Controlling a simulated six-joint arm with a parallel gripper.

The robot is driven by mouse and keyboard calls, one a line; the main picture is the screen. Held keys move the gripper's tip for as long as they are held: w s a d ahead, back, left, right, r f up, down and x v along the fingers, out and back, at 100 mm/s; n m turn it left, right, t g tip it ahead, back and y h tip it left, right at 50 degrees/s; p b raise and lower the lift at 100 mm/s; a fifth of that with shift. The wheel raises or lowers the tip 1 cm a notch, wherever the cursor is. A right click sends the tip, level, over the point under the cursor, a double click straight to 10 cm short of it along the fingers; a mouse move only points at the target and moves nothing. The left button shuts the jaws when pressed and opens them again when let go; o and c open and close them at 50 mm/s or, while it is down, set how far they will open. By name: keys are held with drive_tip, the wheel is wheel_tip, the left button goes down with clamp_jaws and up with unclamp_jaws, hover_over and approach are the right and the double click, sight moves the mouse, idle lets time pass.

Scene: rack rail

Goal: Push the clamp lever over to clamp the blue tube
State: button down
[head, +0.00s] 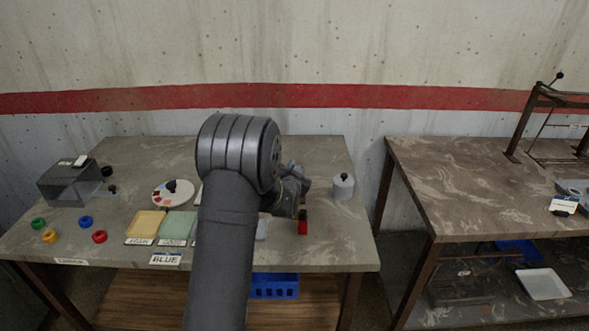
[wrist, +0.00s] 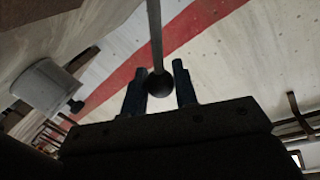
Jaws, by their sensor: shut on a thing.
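My gripper (wrist: 160,88) shows in the wrist view with its two dark fingers on either side of a black ball knob (wrist: 159,83). The knob sits on the end of a thin grey rod (wrist: 154,35) that runs to the top edge of that view; it looks like the clamp lever. The fingers are shut on the knob. In the head view my arm covers the middle of the table, and the lever cannot be made out there. I cannot make out a blue tube in either view; it may be hidden behind my arm.
A red block with a dark top (head: 303,227) stands close to my wrist. A grey canister (head: 342,187) is to its right. A white dial (head: 172,193), coloured pads (head: 147,224), loose rings (head: 85,221) and a grey box (head: 72,183) are left. A second table (head: 470,190) is right, past a gap.

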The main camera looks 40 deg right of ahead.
drive_tip(key=c, duration=1.2)
unclamp_jaws()
drive_tip(key=v, duration=1.7)
drive_tip(key=shift+s+a, duration=0.1)
drive_tip(key=shift+a, duration=0.05)
drive_tip(key=shift+c, duration=0.4)
